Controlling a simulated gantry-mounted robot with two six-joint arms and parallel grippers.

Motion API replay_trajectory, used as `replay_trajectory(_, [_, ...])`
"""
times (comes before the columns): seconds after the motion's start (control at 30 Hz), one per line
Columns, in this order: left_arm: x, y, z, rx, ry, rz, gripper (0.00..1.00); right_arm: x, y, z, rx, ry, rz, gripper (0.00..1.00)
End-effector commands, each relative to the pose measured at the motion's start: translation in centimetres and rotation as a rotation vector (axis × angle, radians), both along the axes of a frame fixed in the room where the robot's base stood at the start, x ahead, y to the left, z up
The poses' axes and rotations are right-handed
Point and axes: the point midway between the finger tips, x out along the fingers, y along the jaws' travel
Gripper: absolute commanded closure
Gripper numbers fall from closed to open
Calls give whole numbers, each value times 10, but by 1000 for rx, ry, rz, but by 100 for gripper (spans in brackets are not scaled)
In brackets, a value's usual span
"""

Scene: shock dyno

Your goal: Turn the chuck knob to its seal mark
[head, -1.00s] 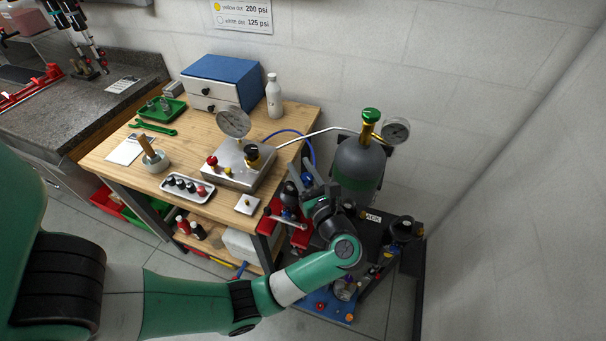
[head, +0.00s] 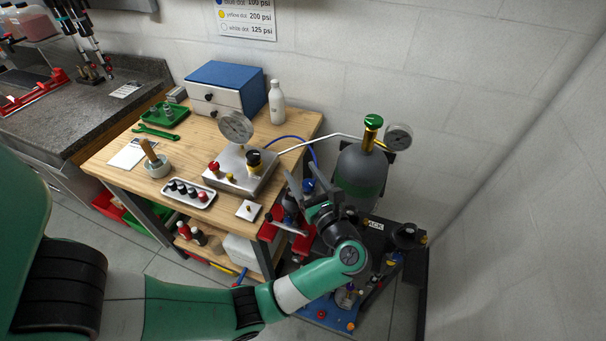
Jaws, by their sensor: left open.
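My left gripper (head: 306,182) is open, past the right front corner of the wooden bench and above the red vise (head: 272,226). A small blue part (head: 309,186) shows between or just behind its fingers, near the end of the blue hose (head: 303,143). I cannot tell whether this is the chuck knob or whether the fingers touch it. No seal mark can be made out; the gripper and wrist hide much of this spot. My right gripper is not in view.
The wooden bench (head: 205,130) carries a metal regulator box (head: 236,178) with a gauge (head: 236,127), and a tray of dark knobs (head: 188,193). A grey gas bottle (head: 360,172) with a green valve stands right of my gripper. A black-framed machine (head: 407,236) stands beyond my wrist.

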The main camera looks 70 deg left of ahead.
Motion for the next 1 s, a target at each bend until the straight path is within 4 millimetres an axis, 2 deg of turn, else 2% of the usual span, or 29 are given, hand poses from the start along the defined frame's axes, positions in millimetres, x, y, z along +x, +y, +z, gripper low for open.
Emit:
replay_trajectory(0.17, [2,-14,0,-1,0,-4,32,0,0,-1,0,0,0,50])
replay_trajectory(0.5, [10,-91,-1,0,-1,-5,32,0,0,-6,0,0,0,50])
replay_trajectory(0.6, [11,-106,-1,0,0,-3,32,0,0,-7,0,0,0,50])
replay_trajectory(0.73, [11,-115,0,0,0,0,32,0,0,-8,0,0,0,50])
replay_trajectory(1.0, [11,-115,0,2,2,0,32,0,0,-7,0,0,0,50])
